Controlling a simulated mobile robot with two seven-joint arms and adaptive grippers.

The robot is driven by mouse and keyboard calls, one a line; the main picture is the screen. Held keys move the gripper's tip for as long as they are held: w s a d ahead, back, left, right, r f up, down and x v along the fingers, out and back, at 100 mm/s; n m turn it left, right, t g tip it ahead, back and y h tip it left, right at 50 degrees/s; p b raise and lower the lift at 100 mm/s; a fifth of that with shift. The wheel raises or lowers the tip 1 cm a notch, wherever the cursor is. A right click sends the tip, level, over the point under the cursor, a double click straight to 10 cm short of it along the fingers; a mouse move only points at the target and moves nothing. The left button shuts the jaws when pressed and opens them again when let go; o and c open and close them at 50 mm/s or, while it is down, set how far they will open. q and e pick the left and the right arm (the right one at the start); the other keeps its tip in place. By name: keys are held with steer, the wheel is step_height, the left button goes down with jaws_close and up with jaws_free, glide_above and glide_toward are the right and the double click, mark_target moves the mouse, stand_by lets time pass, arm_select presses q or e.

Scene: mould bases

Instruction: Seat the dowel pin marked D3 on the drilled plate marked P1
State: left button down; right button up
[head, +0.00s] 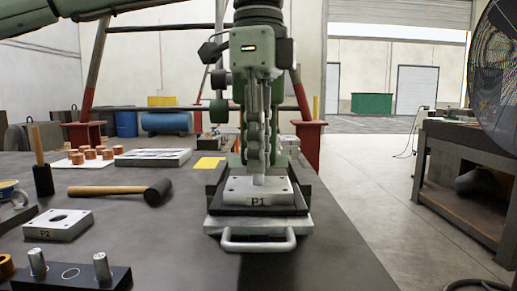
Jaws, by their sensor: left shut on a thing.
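The drilled plate P1 (233,199) is a light grey block, its mark on the front face. It lies on a dark base on a slide with a front handle. My left gripper (259,174) points straight down over the plate, shut on a pale grey dowel pin (259,181). Only the pin's lower end shows, at or just above the plate's top; I cannot tell whether it is in a hole. No D3 mark is legible. My right gripper is not in view.
A black holder (80,283) at the lower left has two upright metal pins and an empty round spot between them. Plate P2 (58,225), a mallet (120,190) and several copper pieces (90,154) lie left. The table right of the slide is clear.

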arm_select(q)
steer(key=shift+f, duration=0.1)
steer(key=c, duration=1.5)
jaws_free()
steer(key=shift+o, duration=0.2)
step_height(320, 180, up, 12)
